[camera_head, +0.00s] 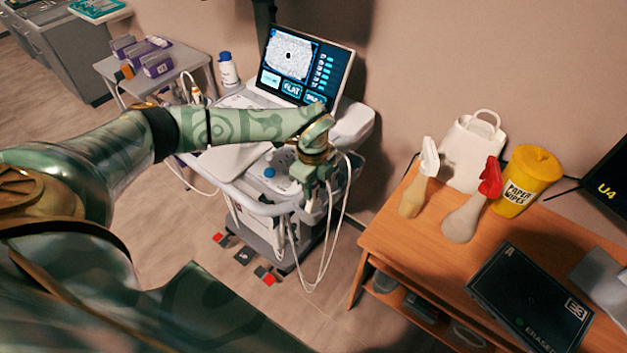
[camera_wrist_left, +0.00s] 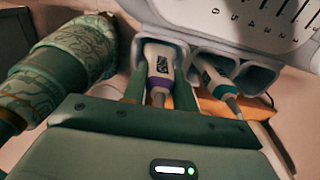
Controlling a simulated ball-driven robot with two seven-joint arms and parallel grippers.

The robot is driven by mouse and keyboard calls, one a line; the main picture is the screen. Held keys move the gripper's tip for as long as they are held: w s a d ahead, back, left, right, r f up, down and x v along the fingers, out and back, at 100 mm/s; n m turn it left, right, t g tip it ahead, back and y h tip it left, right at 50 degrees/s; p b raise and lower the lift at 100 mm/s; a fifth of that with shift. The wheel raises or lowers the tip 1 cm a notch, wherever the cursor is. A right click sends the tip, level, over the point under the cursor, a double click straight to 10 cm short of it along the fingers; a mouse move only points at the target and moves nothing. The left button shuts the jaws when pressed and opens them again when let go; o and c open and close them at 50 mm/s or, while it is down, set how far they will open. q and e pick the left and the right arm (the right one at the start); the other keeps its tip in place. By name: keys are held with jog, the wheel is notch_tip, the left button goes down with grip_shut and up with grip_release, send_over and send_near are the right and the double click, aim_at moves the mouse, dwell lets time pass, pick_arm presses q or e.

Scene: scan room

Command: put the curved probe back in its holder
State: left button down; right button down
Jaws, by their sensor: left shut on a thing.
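The probe between my left gripper's fingers (camera_wrist_left: 160,95) is white with a purple band and small dark lettering. It shows in the left wrist view (camera_wrist_left: 159,66), with its head end up inside the leftmost cup of the holder (camera_wrist_left: 178,41) on the scanner cart's side. The gripper is shut on it just below the cup. I cannot tell whether the probe is fully seated. In the head view my left gripper (camera_head: 318,183) is at the cart's right edge and hides the probe. My right gripper is not in view.
A second probe with a teal band (camera_wrist_left: 214,77) sits in the neighbouring cup. White cables (camera_head: 325,250) hang in loops below the gripper. The ultrasound cart (camera_head: 245,160) carries a lit screen (camera_head: 300,65). A wooden table (camera_head: 420,255) with bottles stands at the right, with floor between.

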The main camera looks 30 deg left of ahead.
pick_arm(q)
jog(key=shift+f, duration=0.35)
jog(key=shift+f, duration=0.35)
dwell(0.6)
jog(key=c, duration=1)
grip_release()
jog(key=shift+c, duration=0.2)
notch_tip(320, 180, up, 16)
jog(key=p, duration=0.2)
jog(key=shift+r, duration=0.15)
jog(key=shift+d, duration=0.1)
